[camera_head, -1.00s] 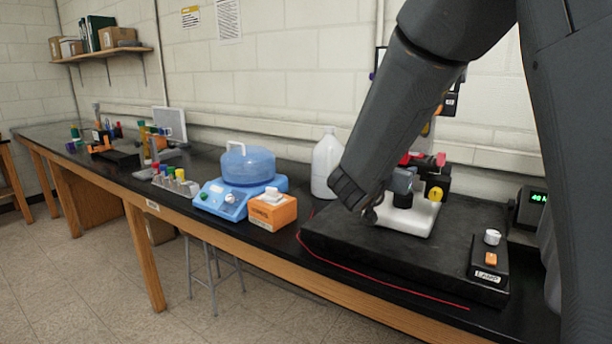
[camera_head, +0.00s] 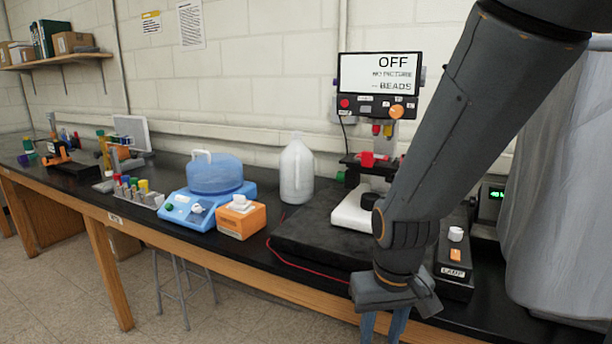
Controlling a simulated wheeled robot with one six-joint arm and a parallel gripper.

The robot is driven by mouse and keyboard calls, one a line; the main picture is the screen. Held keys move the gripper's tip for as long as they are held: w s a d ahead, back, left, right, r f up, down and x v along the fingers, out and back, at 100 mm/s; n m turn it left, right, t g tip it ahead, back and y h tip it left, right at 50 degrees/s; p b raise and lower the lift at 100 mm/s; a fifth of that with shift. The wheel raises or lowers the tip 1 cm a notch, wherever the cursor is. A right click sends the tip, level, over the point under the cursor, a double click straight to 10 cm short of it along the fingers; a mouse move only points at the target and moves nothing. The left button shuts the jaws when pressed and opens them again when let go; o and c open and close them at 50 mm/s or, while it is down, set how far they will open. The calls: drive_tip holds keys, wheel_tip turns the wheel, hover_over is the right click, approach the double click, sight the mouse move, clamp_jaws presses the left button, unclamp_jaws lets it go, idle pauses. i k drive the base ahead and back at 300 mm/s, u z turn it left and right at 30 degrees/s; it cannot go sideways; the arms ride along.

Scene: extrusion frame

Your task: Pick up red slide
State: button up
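A small red piece (camera_head: 367,159) sits at the black stage of the microscope (camera_head: 357,212), under the screen; it is too small to tell for sure whether it is the red slide. My gripper (camera_head: 383,332) is at the bottom edge of the view, pointing down in front of the bench edge. Its two blue fingers stand apart with a gap between them. Their tips are cut off by the frame, and no object shows between the visible parts. It is well below and in front of the microscope.
The screen (camera_head: 378,80) reads OFF. A lamp box (camera_head: 455,262) is right of my arm. An orange box (camera_head: 241,220), a blue device (camera_head: 209,190), a white jug (camera_head: 296,170) and a tube rack (camera_head: 138,193) stand left. A red cord runs along the bench's front.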

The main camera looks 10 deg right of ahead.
sight(368, 158)
drive_tip(key=z, duration=0.45)
drive_tip(key=k, duration=0.5)
drive_tip(key=u, duration=1.6)
drive_tip(key=i, duration=1.4)
drive_tip(key=z, duration=2.25)
